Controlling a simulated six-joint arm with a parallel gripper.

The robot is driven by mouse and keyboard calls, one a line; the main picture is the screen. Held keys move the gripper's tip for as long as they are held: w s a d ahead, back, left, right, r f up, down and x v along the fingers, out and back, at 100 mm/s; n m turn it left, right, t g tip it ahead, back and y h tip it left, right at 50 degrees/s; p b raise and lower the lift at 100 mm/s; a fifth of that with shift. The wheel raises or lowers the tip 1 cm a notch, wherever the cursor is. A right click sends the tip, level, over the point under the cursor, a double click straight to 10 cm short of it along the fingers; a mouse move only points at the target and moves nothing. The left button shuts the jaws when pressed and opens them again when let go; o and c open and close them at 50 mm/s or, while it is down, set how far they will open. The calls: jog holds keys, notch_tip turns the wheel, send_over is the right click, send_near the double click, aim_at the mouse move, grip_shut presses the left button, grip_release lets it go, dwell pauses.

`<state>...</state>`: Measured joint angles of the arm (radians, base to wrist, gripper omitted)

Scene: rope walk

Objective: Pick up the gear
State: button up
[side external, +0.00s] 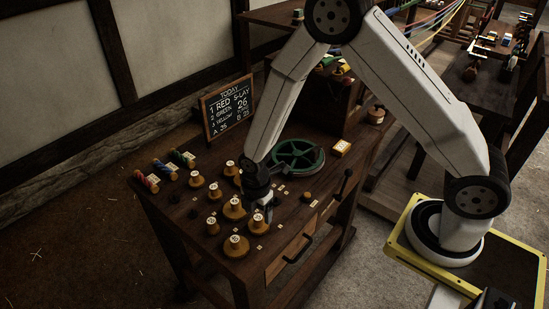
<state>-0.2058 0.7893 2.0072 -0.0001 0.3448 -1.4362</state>
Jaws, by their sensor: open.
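The most gear-like thing in view is a green spoked wheel (297,155), lying flat on the dark wooden workbench (165,208) towards its back. My gripper (262,213) points down over the middle of the bench, in front and to the left of the wheel and apart from it. It is open, and I see nothing held in it. Its fingertips are small and dark here, among small wooden pegs, and what lies directly beneath them is hidden. I cannot make out a smaller gear for certain.
Several wooden pegs on round bases, one of them a front peg (236,246), crowd the bench's left half. Coloured rope spools (147,182) lie at the left edge. A chalkboard (227,109) stands at the back. A lever (345,183) rises at the right edge.

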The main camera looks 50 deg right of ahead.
aim_at(257, 226)
jog(key=shift+f, duration=1.4)
grip_shut()
